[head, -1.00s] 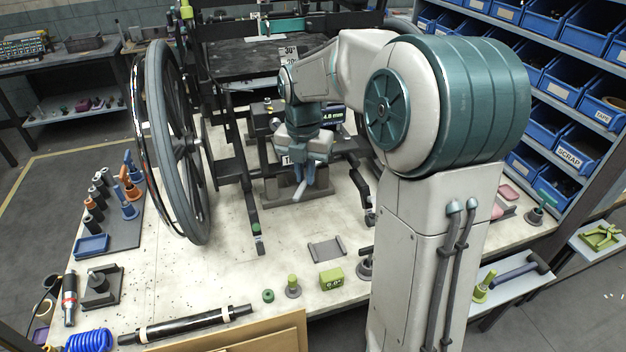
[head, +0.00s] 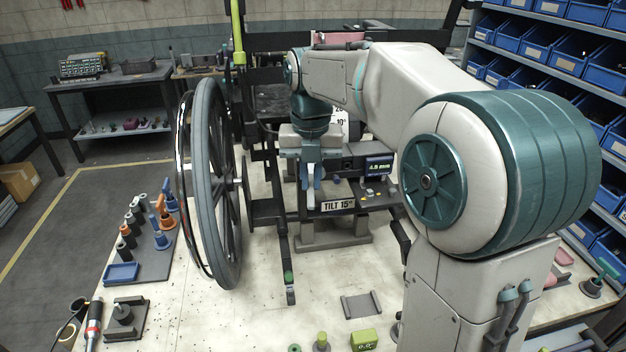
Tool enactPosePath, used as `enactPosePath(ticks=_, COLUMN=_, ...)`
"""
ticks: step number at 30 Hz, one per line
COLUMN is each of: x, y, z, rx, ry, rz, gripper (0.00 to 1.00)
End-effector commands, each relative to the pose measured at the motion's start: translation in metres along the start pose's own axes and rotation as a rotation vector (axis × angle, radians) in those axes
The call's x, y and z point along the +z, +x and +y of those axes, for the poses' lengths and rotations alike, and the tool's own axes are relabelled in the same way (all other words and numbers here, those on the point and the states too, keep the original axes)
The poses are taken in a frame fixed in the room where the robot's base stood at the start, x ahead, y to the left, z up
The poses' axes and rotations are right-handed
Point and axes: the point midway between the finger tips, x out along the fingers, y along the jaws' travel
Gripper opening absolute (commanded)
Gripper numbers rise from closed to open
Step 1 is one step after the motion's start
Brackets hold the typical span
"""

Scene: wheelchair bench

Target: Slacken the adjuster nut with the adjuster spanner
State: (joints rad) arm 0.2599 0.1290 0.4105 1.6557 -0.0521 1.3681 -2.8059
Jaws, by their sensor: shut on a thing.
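My gripper (head: 311,186) points down in front of the wheelchair frame (head: 267,207), just above and left of the "TILT 15°" plate (head: 338,205). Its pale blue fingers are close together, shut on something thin. I take this to be the adjuster spanner, but the fingers hide nearly all of it. I cannot pick out the adjuster nut; the gripper and the dark frame parts cover that area. I cannot tell whether the spanner touches a nut. A display reading about "4.8 mm" (head: 379,167) is right of the gripper.
The large wheel (head: 216,185) stands close on the left. A tool board (head: 150,262) with orange and blue-grey pieces lies beyond it. A grey cradle (head: 361,304) and a green box (head: 364,340) lie on the front bench. Blue bins (head: 548,47) fill the right shelves.

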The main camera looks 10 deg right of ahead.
Motion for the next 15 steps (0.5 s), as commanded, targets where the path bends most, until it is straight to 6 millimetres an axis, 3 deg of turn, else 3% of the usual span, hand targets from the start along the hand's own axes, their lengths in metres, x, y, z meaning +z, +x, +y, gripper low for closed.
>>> enactPosePath(ticks=7, x=0.001, y=-0.002, z=-0.001, rx=0.000, ry=0.004, rz=0.000, gripper=0.00)
enactPosePath(ticks=15, x=0.022, y=-0.003, z=0.000, rx=0.001, ry=0.002, rz=0.001, gripper=0.00)
